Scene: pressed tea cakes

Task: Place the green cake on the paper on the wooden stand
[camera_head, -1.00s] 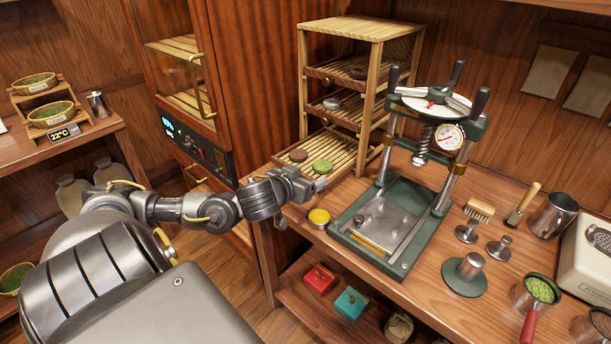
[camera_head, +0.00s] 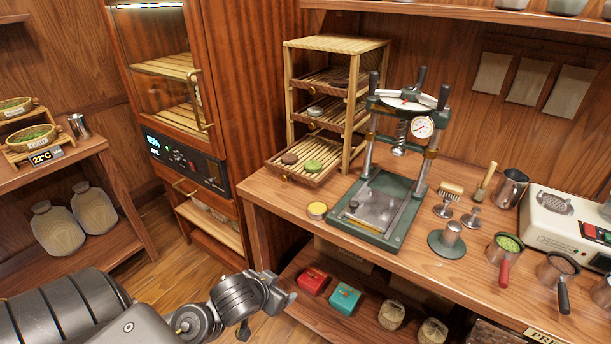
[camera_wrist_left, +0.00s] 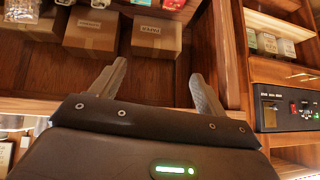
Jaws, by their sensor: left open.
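The green cake (camera_head: 313,167) lies on the lowest, pulled-out slatted tray (camera_head: 285,178) of the wooden rack (camera_head: 336,43), with a brown cake (camera_head: 289,158) to its left. My left gripper (camera_head: 286,298) is low in front of the bench, well below and apart from the tray. In the left wrist view its two fingers (camera_wrist_left: 158,90) are spread with nothing between them. I cannot make out a paper on a wooden stand in these frames. My right gripper is not in view.
Red (camera_head: 313,280) and teal (camera_head: 344,298) boxes sit on the shelf below. A cabinet (camera_head: 190,150) stands left; open floor lies before it.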

